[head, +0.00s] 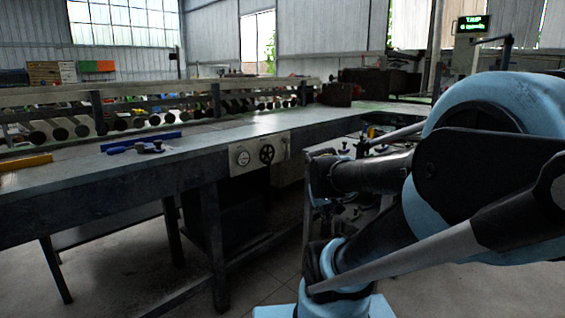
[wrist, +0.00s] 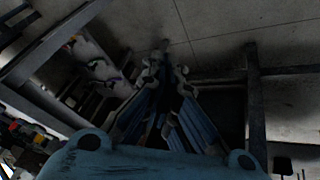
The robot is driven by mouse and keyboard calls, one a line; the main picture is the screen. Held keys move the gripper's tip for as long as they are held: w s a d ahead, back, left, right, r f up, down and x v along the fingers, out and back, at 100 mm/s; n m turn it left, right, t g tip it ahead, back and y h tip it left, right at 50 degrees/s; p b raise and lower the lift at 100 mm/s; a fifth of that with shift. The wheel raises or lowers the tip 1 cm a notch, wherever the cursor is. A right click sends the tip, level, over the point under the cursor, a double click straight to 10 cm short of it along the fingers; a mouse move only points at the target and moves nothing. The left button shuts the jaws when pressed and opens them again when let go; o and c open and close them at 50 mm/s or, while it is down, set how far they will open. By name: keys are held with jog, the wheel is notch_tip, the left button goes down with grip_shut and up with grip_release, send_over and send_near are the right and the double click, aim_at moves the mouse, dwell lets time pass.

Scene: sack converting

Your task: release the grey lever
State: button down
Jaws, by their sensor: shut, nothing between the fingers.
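My gripper (wrist: 164,66) shows in the wrist view, with its two blue-and-dark finger linkages drawn together towards the top middle. It is shut and empty, and points at the bare floor. In the head view my arm covers the right side, and I cannot make out the fingertips there. I cannot pick out the grey lever with certainty in either view. A small dark handle-like arm (head: 507,52) stands beside the lit display at the far upper right, but I cannot tell if it is the lever. My gripper is not touching anything that I can see.
A cart (wrist: 92,72) with small items shows in the wrist view.

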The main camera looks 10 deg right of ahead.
jog(key=w+d+r+n+t+h, duration=0.1)
jog(key=w+d+r+n+t, duration=0.2)
jog(key=w, duration=0.7)
jog(key=w+r+n+t+h, duration=0.1)
jog(key=w+r+t, duration=0.3)
jog(key=w, duration=0.6)
jog(key=w+d+r+n+t+h, duration=0.1)
jog(key=w+d+r+n+t, duration=0.15)
jog(key=w+r, duration=0.45)
jog(key=w+a+f+n+t+y, duration=0.2)
jog(key=w+n, duration=0.1)
jog(key=w, duration=0.2)
jog(key=w+a+f+n+t+y, duration=0.1)
jog(key=w+a+n+t+y, duration=0.1)
jog(key=w+a+n, duration=0.3)
jog(key=w+a+f+n+g+y, duration=0.1)
jog(key=w+a+f+n+y, duration=0.3)
jog(key=f+n+y, duration=0.2)
jog(key=shift+w+a+f, duration=0.35)
jog(key=shift+w+f, duration=0.05)
jog(key=shift+f, duration=0.8)
jog(key=x, duration=1)
